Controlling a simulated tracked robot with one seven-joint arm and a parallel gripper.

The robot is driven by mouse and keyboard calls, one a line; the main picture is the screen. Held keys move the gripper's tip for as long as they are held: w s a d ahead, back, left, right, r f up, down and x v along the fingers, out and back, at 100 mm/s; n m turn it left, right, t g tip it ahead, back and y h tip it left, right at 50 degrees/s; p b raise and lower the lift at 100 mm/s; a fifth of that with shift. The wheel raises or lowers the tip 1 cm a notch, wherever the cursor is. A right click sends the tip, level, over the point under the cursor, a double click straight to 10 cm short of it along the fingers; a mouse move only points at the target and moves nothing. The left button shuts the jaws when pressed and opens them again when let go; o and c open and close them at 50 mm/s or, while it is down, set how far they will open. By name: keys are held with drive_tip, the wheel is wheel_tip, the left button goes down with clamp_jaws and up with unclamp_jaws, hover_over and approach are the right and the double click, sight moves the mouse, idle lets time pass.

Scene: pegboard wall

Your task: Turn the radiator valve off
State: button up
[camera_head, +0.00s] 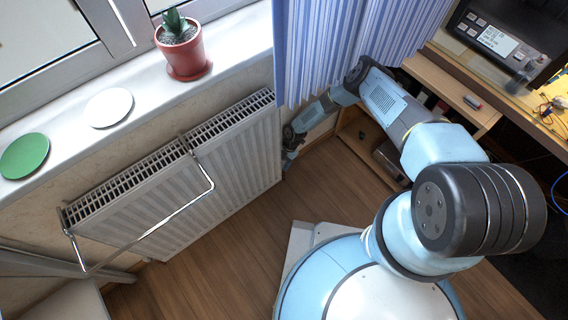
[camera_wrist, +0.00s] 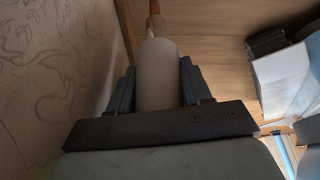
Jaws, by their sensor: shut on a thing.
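The white radiator (camera_head: 200,165) hangs under the window sill in the head view. My arm reaches down to its right end, and my gripper (camera_head: 288,160) is at the lower right side of it. In the wrist view my gripper (camera_wrist: 158,90) has its two dark fingers closed on either side of a pale cylindrical valve knob (camera_wrist: 158,75). A copper-coloured pipe (camera_wrist: 155,20) runs on beyond the knob. In the head view the valve is too small and too covered by my arm to make out.
A metal towel rail (camera_head: 160,225) sticks out from the radiator. A blue striped curtain (camera_head: 335,45) hangs close to my arm. A wooden desk with shelves (camera_head: 460,110) stands at the right. A potted plant (camera_head: 182,50) sits on the sill. The wooden floor (camera_head: 225,245) before the radiator is clear.

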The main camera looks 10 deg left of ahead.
drive_tip(key=shift+s, duration=0.15)
drive_tip(key=o, duration=0.7)
drive_tip(key=shift+d, duration=0.1)
drive_tip(key=shift+c, duration=0.2)
drive_tip(key=shift+o, duration=0.2)
drive_tip(key=shift+w, duration=0.2)
drive_tip(key=v, duration=0.7)
drive_tip(key=shift+r, duration=0.2)
